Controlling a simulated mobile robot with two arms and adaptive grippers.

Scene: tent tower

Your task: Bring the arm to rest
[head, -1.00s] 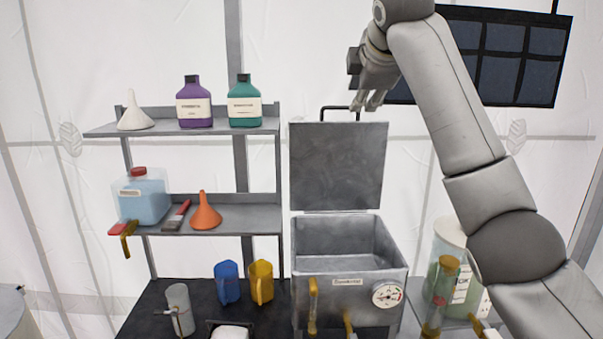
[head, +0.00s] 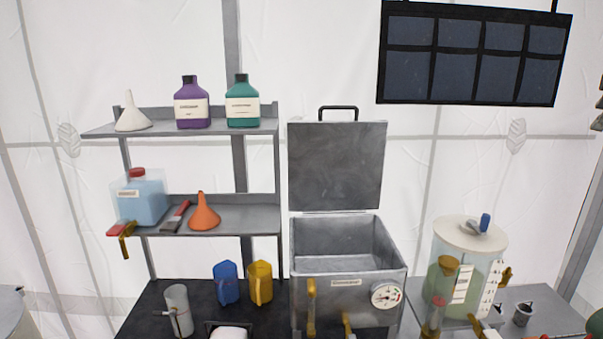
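The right arm no longer crosses the middle of the head view. Only a small grey-brown part at the right edge, apparently the tip of my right gripper (head: 598,112), shows beside the wall; the rest is cut off, so I cannot tell whether it is open or shut. My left gripper is not in view. The metal box (head: 348,297) with a round dial stands with its lid (head: 337,165) raised upright, its handle (head: 338,109) on top. The inside of the box looks empty.
A shelf rack (head: 225,220) at left holds bottles, funnels, a brush and a blue-filled container (head: 145,200). Blue (head: 226,285) and yellow (head: 260,284) jugs stand on the black bench. A lidded clear tank (head: 462,265) stands at right. A dark panel (head: 472,55) hangs above.

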